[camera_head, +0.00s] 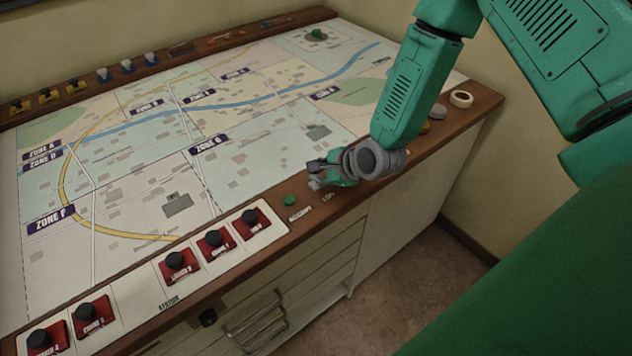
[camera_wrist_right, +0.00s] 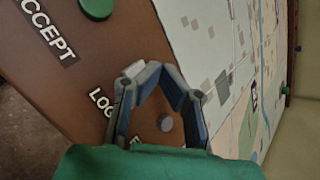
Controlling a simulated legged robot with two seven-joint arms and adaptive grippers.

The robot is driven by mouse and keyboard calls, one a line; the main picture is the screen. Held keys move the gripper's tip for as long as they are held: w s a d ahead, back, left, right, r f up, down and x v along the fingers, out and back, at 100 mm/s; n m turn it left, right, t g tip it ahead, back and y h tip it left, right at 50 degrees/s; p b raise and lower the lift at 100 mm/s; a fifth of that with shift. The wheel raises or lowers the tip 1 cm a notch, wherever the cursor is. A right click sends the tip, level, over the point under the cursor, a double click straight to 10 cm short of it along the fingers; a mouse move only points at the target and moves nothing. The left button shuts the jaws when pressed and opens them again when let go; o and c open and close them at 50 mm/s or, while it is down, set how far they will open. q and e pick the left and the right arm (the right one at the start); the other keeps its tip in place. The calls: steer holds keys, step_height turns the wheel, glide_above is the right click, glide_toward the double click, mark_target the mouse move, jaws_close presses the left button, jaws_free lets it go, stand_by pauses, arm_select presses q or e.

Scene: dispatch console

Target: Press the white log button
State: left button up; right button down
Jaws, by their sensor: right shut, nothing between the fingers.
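The white log button (camera_wrist_right: 133,68) shows as a small pale shape beside the bend of a finger in the right wrist view, partly covered. In the head view the white log button (camera_head: 316,184) is a small pale patch below the fingertips. My right gripper (camera_head: 316,170) is shut and empty, low over the wooden front rim. In the wrist view its fingers (camera_wrist_right: 160,72) meet at the tips and frame an open loop. I cannot tell whether they touch the button. The LOG label (camera_wrist_right: 102,102) is partly hidden. My left gripper is not in view.
A green button (camera_head: 289,199) with an ACCEPT label sits left of the log button. A grey round piece (camera_wrist_right: 165,123) shows through the finger loop. Red switches (camera_head: 215,243) line the rim further left. A tape roll (camera_head: 461,98) lies at the right. The map top (camera_head: 130,210) is mostly flat.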

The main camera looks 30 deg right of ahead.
steer(key=shift+f, duration=0.35)
steer(key=shift+f+b, duration=0.35)
steer(key=shift+b, duration=0.15)
stand_by(0.4)
steer(key=shift+r, duration=0.1)
steer(key=shift+s+r+p, duration=0.1)
steer(key=shift+r+p, duration=0.5)
steer(key=shift+r, duration=0.1)
step_height(320, 180, up, 5)
steer(key=p, duration=0.4)
stand_by(0.5)
stand_by(0.5)
